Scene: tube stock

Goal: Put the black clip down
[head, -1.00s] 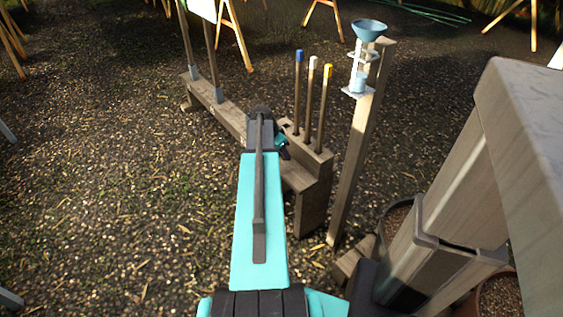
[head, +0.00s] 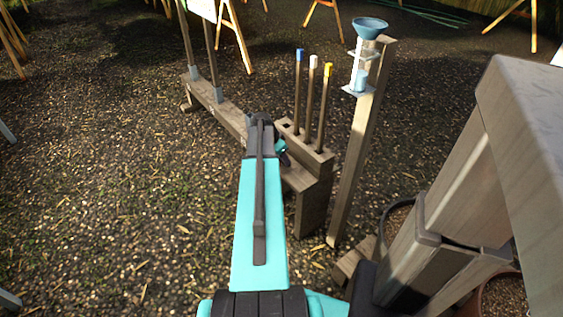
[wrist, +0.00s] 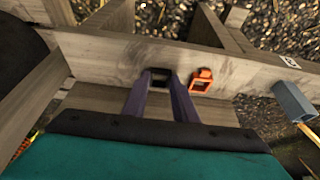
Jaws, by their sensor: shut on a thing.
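In the wrist view, my gripper (wrist: 160,92) is shut on the black clip (wrist: 160,73), a small dark square piece between the fingertips. The clip is over or against a pale wooden board (wrist: 110,62); I cannot tell whether it touches. An orange clip (wrist: 201,76) sits on the same board just right of my fingers.
In the head view, a wooden block (head: 311,148) holds three poles with coloured tops. A post (head: 357,150) with a blue funnel (head: 370,27) stands to its right.

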